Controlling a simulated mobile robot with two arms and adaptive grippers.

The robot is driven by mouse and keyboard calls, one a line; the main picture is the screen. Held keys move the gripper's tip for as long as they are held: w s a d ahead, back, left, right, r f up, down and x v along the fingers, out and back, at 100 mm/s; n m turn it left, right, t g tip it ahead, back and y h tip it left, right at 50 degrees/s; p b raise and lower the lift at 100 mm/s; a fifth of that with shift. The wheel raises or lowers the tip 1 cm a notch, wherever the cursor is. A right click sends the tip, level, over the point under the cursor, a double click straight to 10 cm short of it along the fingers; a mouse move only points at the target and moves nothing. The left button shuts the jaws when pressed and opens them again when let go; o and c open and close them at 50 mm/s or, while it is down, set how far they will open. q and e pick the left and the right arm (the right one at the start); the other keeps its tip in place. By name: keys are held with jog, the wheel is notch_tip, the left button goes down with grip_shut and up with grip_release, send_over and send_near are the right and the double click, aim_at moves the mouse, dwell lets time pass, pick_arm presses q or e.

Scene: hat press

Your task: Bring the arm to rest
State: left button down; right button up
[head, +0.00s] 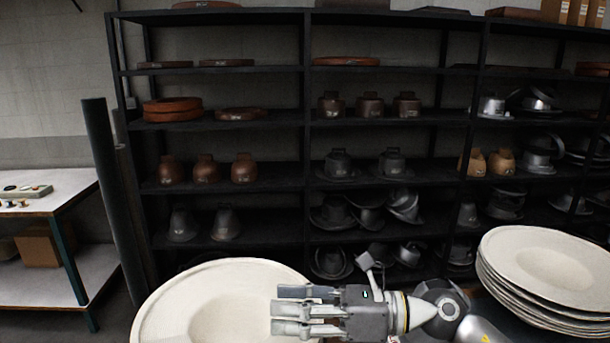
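My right gripper (290,311) is at the bottom centre of the head view, its fingers pointing left. Gaps show between the fingers, and I see nothing held in them. The fingers overlap the right part of a wide cream hat-like disc (190,305) in the picture. Whether they touch it I cannot tell. The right forearm runs off toward the bottom right. My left gripper and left arm are not in view.
A stack of cream hat-like discs (555,262) stands at the right, close to my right arm. A black shelf rack (232,123) with hat moulds fills the back. A white-topped workbench (45,200) and a dark post (112,190) are at the left.

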jog(key=w+d+m+t+h, duration=0.4)
jog(key=m+t, duration=0.5)
jog(key=m, duration=0.5)
jog(key=w+d+m+t+h, duration=0.2)
jog(key=d+m+t+h, duration=0.3)
jog(key=m+t, duration=0.65)
jog(key=s+d+f+m+g+h, duration=0.2)
jog(key=d+f+m+g+h, duration=0.25)
jog(key=f+m, duration=0.35)
jog(key=s+d+f+m+g+h, duration=0.2)
jog(key=d+f+m+g+h, duration=0.15)
jog(key=d+f+m, duration=0.35)
jog(key=s+d+f+m+g, duration=0.1)
jog(key=s+f+m+g, duration=0.35)
jog(key=s+f, duration=0.6)
jog(key=s+d+f+m+g, duration=0.1)
jog(key=s+f+m+g, duration=0.2)
jog(key=s+f+g, duration=0.75)
jog(key=s+f+t, duration=0.2)
jog(key=f, duration=0.9)
jog(key=s+f+t, duration=0.1)
jog(key=s+f, duration=0.1)
jog(key=f, duration=1)
jog(key=s+d+f+g, duration=0.1)
jog(key=s+d+f, duration=0.2)
jog(key=s+f, duration=1.3)
jog(key=shift+s+n+h, duration=0.3)
jog(key=shift+s+h, duration=0.1)
jog(key=shift+s, duration=0.1)
